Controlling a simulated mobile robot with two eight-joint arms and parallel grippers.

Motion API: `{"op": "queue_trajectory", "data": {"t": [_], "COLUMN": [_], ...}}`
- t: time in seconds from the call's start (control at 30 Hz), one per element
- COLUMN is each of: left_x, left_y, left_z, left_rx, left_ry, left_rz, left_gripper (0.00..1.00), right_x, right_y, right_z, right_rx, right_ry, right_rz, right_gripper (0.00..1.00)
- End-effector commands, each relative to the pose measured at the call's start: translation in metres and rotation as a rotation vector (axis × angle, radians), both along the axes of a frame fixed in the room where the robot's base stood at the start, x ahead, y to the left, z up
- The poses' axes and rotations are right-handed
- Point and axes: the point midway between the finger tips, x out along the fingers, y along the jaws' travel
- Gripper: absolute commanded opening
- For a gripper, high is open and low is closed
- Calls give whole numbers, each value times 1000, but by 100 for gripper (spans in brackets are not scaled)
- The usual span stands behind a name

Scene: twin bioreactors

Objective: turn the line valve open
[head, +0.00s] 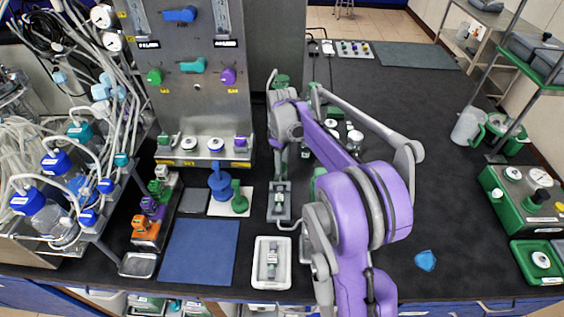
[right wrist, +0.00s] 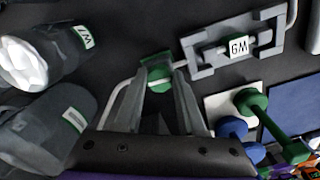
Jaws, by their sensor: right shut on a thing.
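My right gripper (right wrist: 160,84) is shut on a small green piece (right wrist: 153,72) with a bent metal rod beside it, low over the dark bench, in the right wrist view. I cannot tell from the frames whether this piece is the line valve's handle. In the head view my purple right arm hides the fingertips and the held piece. On the upright metal panel are a blue lever (head: 180,14), a teal lever (head: 193,65), a green knob (head: 154,76) and a purple knob (head: 228,76). My left gripper is in neither view.
A grey fixture marked GM (right wrist: 238,46) lies close to my gripper. Bottles (right wrist: 40,115) lie left in the wrist view. A blue mat (head: 198,252) and a white tray (head: 259,279) lie in front.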

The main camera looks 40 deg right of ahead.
Motion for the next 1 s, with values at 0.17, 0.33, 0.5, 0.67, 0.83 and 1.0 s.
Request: {"op": "queue_trajectory", "data": {"t": [0.17, 0.33, 0.5, 0.67, 0.83, 1.0], "left_x": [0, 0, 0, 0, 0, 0], "left_y": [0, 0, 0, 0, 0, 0], "left_z": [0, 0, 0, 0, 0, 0], "left_rx": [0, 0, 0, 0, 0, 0], "left_ry": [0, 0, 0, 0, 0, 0], "left_rz": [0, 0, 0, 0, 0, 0], "left_gripper": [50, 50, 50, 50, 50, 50], "right_x": [1, 1, 1, 1, 0, 0], "right_y": [-1, -1, -1, -1, -1, -1], "right_z": [1, 1, 1, 1, 1, 0], "right_rx": [0, 0, 0, -1, 0, -1], "right_ry": [-1, -1, -1, -2, -1, 0], "right_rz": [53, 74, 79, 79, 78, 77], "right_gripper": [0, 0, 0, 0, 59, 69]}}
